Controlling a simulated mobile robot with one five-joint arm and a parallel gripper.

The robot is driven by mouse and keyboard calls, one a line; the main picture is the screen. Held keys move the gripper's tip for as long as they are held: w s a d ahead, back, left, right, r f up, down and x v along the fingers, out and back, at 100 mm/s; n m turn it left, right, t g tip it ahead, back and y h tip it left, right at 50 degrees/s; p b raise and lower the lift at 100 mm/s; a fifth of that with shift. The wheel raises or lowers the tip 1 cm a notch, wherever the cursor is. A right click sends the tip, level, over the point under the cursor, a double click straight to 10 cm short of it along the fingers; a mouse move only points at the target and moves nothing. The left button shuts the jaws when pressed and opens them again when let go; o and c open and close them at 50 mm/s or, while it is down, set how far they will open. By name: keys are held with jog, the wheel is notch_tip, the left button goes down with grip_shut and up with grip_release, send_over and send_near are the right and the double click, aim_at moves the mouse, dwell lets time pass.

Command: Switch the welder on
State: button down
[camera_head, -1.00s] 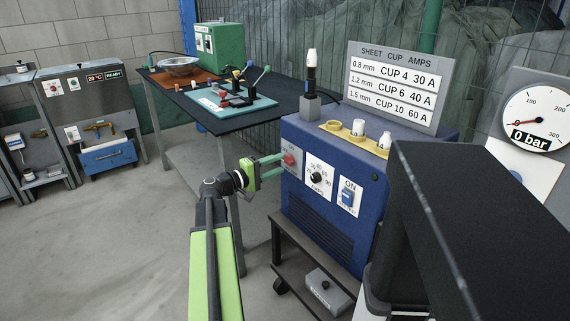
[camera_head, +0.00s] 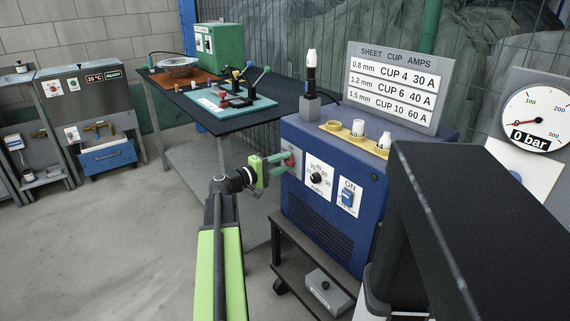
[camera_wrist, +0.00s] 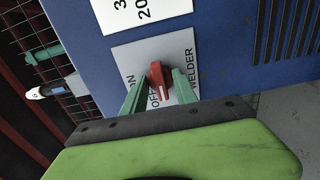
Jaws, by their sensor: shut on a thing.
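The welder (camera_head: 330,185) is a blue box on a dark cart. On the left of its front is a plate lettered ON, OFF and WELDER, with a red rotary switch knob (camera_wrist: 156,76). My gripper (camera_wrist: 157,86) is shut on the red knob, with a green finger on either side of it. A white mark on the knob points toward the bottom of the wrist view, by the OFF lettering. In the head view the knob (camera_head: 291,161) is partly hidden by the fingers.
Cups in a yellow holder (camera_head: 332,126) and a sheet-cup-amps sign (camera_head: 394,85) are on top. A dark box (camera_head: 480,220) blocks the lower right. A worktable (camera_head: 240,119) stands behind.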

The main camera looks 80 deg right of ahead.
aim_at(285, 162)
jog(key=m, duration=1)
jog(key=c, duration=1.3)
grip_release()
jog(key=shift+v, duration=2.55)
